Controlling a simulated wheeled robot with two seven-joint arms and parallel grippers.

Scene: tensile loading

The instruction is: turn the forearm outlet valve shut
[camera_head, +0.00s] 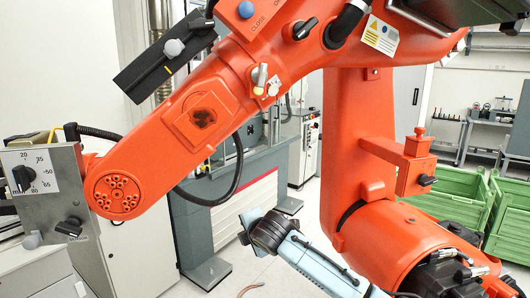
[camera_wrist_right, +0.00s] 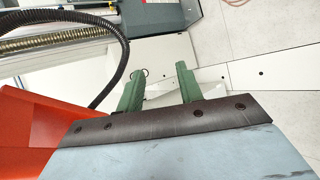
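A large orange jointed machine arm (camera_head: 215,85) fills the head view. Its forearm carries several fittings: a blue round knob (camera_head: 246,9) by a CLOSE label, a black knob (camera_head: 303,29), and a small lever valve (camera_head: 259,78) with a pale handle. The frames do not show for certain which one is the outlet valve. My right gripper (camera_wrist_right: 158,88) has two green fingers standing apart with nothing between them. In the head view my right arm reaches up from the bottom, its dark wrist (camera_head: 268,232) well below the forearm. My left gripper is not in view.
A grey panel (camera_head: 45,190) with black dials is at the left. The orange column (camera_head: 358,150) stands just right of my right wrist. Green crates (camera_head: 455,203) are at the right. A black hose (camera_wrist_right: 122,60) and orange surface (camera_wrist_right: 40,128) are left of my right fingers.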

